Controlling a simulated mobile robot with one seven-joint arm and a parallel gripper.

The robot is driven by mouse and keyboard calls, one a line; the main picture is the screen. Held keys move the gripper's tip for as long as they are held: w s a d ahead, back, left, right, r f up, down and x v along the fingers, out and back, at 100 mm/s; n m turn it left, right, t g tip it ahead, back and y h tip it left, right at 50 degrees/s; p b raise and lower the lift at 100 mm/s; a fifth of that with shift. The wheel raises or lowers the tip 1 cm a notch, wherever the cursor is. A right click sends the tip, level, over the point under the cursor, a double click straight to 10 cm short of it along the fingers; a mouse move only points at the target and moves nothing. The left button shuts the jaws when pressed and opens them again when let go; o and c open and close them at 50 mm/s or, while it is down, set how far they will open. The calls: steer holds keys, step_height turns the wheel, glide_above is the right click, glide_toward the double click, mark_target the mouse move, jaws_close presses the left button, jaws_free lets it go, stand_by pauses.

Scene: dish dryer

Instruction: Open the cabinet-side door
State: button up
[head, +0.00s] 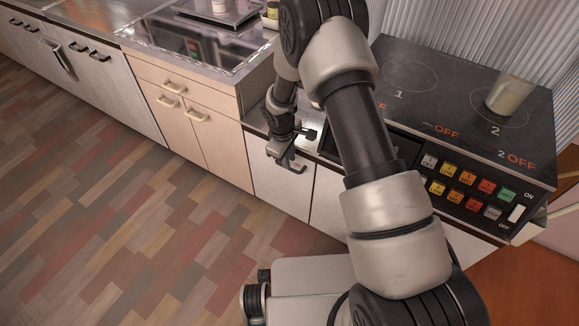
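A white door (279,194) is in the lower front of the stove unit, next to the pale wooden cabinet. It looks shut, flush with the front. Its dark handle (296,170) is near the top edge. My gripper (293,158) is at the top of this door, right by the handle. The fingers are small and dark here. I cannot tell whether they touch the handle or how far apart they are. A second white door (325,213) is to the right, partly hidden by my arm.
The pale wooden cabinet (215,143) with a drawer and doors stands to the left, with white cabinets (100,80) beyond. The plank floor (130,230) in front is clear.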

steer(key=shift+w+d+f+b, duration=0.1)
steer(key=shift+w+f+b, duration=0.05)
steer(key=shift+f, duration=0.85)
steer(key=shift+w+d+f+b, duration=0.1)
steer(key=shift+w+f+b, duration=0.05)
steer(key=shift+f, duration=0.85)
jaws_close()
